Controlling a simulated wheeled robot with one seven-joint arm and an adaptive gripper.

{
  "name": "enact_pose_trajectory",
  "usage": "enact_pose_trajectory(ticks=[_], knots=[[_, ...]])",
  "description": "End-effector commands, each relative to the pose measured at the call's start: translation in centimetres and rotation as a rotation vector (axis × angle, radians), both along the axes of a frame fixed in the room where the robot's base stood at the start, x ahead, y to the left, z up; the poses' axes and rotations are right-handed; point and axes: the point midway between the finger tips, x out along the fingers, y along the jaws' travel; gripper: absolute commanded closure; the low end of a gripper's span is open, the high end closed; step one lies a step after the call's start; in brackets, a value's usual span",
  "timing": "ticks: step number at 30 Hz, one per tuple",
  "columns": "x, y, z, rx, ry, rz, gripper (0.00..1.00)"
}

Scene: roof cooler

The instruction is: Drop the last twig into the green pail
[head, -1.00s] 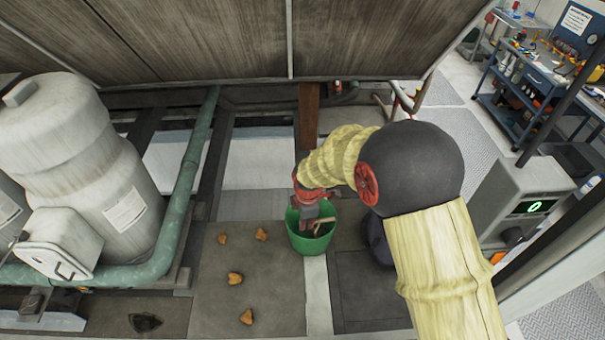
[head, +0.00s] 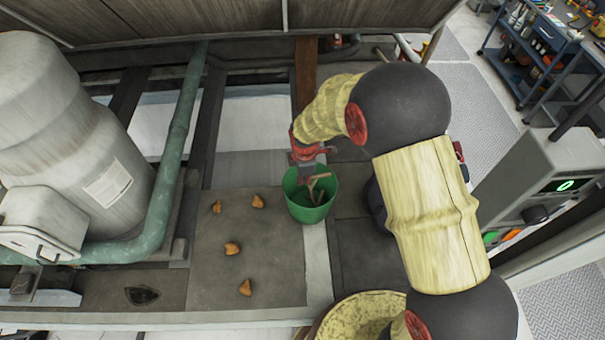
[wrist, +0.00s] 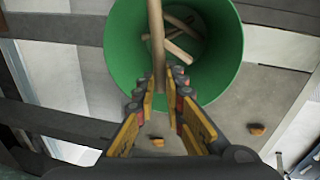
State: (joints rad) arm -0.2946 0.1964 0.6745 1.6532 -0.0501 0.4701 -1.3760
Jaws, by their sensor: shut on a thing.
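The green pail (head: 306,213) stands upright on the grey slab, below my gripper (head: 305,172). In the wrist view my gripper (wrist: 161,84) is shut on a thin brown twig (wrist: 156,35), which reaches forward from the fingertips over the mouth of the pail (wrist: 122,55). Several other twigs (wrist: 184,38) lie at the bottom of the pail. The fingertips are at the near rim in the wrist view; their exact height over it is hard to tell. The held twig also shows at the pail mouth in the head view.
Several small orange-brown lumps (head: 232,248) lie on the slab (head: 275,265) left of the pail. A green pipe (head: 178,150) and a large pale tank (head: 75,130) stand farther left. A brown post (head: 306,75) rises behind my gripper. A grey box with a display (head: 545,180) is at right.

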Motion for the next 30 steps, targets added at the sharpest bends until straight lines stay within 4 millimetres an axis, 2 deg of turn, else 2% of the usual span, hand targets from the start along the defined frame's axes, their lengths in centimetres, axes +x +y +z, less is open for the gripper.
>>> enact_pose_trajectory(ticks=[3, 11, 12, 22, 30], knots=[[0.03, 0.0, -0.81, 0.0, -0.001, 0.0, 0.99], [0.03, 0.0, -0.82, 0.0, -0.001, 0.0, 0.99], [0.03, 0.0, -0.82, 0.0, -0.001, 0.0, 0.87], [0.01, 0.0, -0.84, 0.0, 0.0, 0.0, 0.69], [0.01, 0.0, -0.83, 0.0, 0.0, 0.0, 0.68]])
